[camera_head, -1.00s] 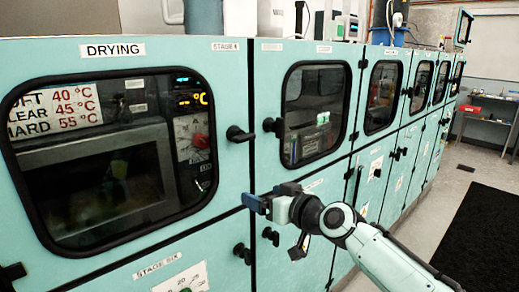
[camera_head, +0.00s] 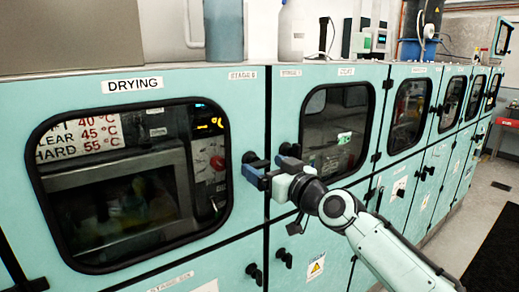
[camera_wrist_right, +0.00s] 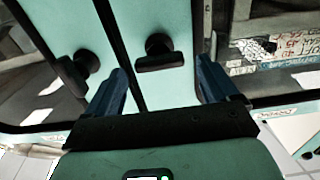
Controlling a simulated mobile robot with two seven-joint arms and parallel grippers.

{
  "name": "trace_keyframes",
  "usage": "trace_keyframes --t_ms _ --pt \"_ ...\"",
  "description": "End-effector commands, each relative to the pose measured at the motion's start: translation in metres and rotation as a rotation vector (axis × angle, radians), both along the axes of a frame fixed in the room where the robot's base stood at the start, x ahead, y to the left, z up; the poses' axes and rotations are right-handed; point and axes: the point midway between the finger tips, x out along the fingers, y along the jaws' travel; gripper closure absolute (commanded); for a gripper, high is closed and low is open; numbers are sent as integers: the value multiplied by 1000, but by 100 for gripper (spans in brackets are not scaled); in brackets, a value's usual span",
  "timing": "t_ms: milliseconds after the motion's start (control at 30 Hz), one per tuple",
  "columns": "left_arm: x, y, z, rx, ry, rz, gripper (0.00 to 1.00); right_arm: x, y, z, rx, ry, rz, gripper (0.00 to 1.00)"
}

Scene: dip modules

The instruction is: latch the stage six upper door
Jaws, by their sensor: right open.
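The stage six upper door (camera_head: 240,100) is the pale green panel marked DRYING, with a large dark-framed window. It looks flush with its frame. Its black latch handle (camera_head: 249,157) is at the right edge, partly hidden behind my right gripper (camera_head: 266,169). In the right wrist view, that handle (camera_wrist_right: 158,52) has a short crosswise bar. It lies ahead of my right gripper (camera_wrist_right: 165,88), in the gap between the open blue fingers, and I see no contact. My left gripper is out of view.
The neighbouring door's black handle (camera_wrist_right: 80,70) is close by across the seam, outside the fingers. Two lower handles (camera_head: 254,273) (camera_head: 285,257) are below the gripper. More cabinet doors run off to the right, with open floor (camera_head: 485,185) beside them.

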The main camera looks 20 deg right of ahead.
Motion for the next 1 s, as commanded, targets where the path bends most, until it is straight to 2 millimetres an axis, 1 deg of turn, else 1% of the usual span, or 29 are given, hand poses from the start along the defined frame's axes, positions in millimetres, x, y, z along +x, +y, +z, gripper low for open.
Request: trace_keyframes --t_ms 33,100,233,367,600,633,667,700,767,800,1000 --pt "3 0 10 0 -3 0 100 8 5 4 1 0 4 13" --pt "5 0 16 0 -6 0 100 17 7 4 2 1 3 13" --pt "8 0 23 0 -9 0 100 27 10 2 0 -1 1 13" --pt "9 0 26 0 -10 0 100 31 12 1 -1 -1 0 13" --pt "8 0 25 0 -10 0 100 32 12 -1 -1 0 0 13" --pt "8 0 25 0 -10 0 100 32 12 -1 -1 0 0 19" --pt "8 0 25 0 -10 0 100 32 12 -1 -1 0 0 29" --pt "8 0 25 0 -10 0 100 32 12 -1 -1 0 0 42" --pt "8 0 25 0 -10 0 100 32 12 -1 -1 0 0 62" --pt "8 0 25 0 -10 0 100 31 12 -1 -1 0 0 64" --pt "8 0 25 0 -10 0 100 31 12 0 7 2 0 64"
